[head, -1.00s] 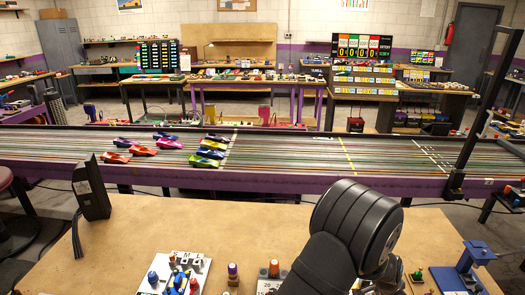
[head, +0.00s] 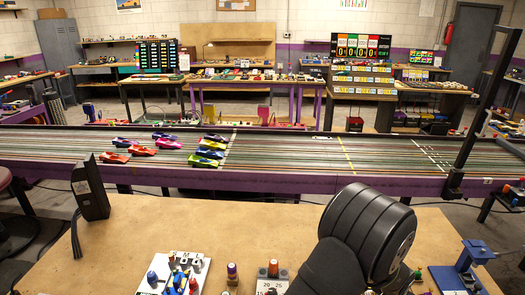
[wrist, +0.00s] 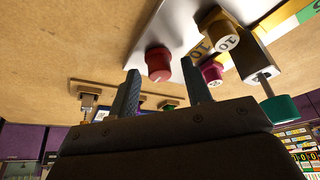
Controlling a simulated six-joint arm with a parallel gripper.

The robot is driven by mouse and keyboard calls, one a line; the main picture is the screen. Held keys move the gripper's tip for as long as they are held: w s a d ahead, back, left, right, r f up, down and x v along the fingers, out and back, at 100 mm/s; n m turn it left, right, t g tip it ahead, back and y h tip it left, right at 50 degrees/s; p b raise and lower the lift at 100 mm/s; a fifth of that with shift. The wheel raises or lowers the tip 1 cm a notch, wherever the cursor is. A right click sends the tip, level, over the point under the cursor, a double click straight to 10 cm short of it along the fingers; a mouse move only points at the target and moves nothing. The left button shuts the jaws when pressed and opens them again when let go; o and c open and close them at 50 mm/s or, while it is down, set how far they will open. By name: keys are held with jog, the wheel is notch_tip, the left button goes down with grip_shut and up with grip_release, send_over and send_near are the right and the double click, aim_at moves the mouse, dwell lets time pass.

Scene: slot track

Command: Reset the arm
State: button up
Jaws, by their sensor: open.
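My arm's dark rounded link (head: 368,235) stands at the front of the wooden bench, right of the middle. My gripper is hidden in the head view. In the wrist view my gripper (wrist: 160,66) shows two dark blue-grey fingers, apart, with nothing held between them. A red knob (wrist: 158,65) shows between and beyond the fingertips, on a white plate; I cannot tell how far it is from them.
The wooden bench (head: 200,225) holds a white plate with blue and red parts (head: 177,272), small capped pegs (head: 232,271) and a blue fixture (head: 468,262). Behind runs the slot track (head: 290,150) with several cars and a small white car (head: 322,137). The bench's left middle is clear.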

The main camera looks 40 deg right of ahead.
jog(key=shift+n+t, duration=0.6)
jog(key=shift+n, duration=0.8)
jog(key=shift+m+g, duration=0.9)
jog(key=shift+m, duration=1.4)
jog(key=shift+n, duration=0.6)
jog(key=shift+n+t, duration=0.7)
jog(key=shift+n, duration=0.5)
jog(key=shift+n, duration=0.5)
jog(key=shift+m, duration=0.7)
jog(key=shift+m+g, duration=0.5)
jog(key=shift+m, duration=0.6)
jog(key=shift+w+m+g, duration=0.1)
jog(key=shift+m+g, duration=0.3)
jog(key=shift+m, duration=0.7)
